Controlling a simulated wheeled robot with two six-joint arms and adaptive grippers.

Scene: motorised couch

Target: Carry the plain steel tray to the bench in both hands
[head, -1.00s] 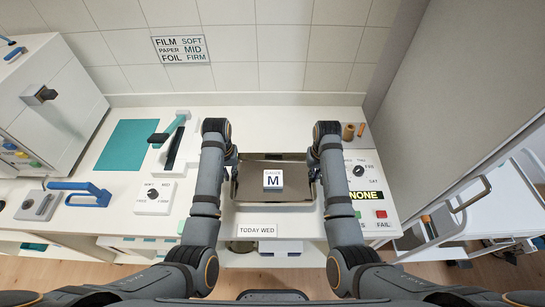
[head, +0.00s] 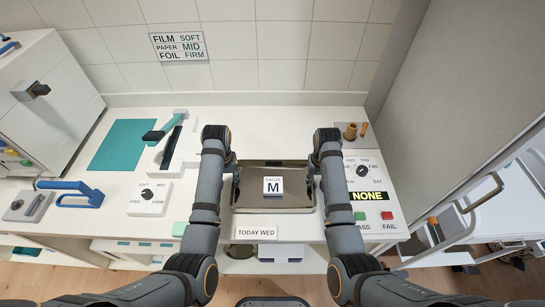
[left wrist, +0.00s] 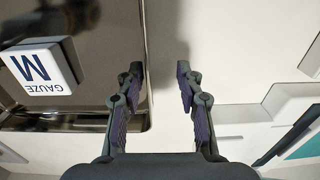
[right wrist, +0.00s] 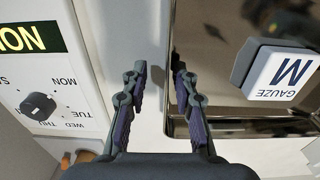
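The plain steel tray (head: 243,207) lies on the white bench (head: 265,135), looking flat and level between my two arms. A white gauze pack marked M (head: 273,186) sits on it. In the left wrist view, my left gripper (left wrist: 158,78) is open, its fingers apart on either side of the tray's rim (left wrist: 147,40). Neither pair of fingers visibly presses on the rim. In the head view the fingertips are mostly hidden by my wrists.
A dial box (head: 150,198) and a teal-handled sealer (head: 172,140) stand left of the tray. A dial panel (head: 370,172) with a NONE display and green and red buttons is close on the right. A TODAY WED label (head: 256,232) is at the front edge.

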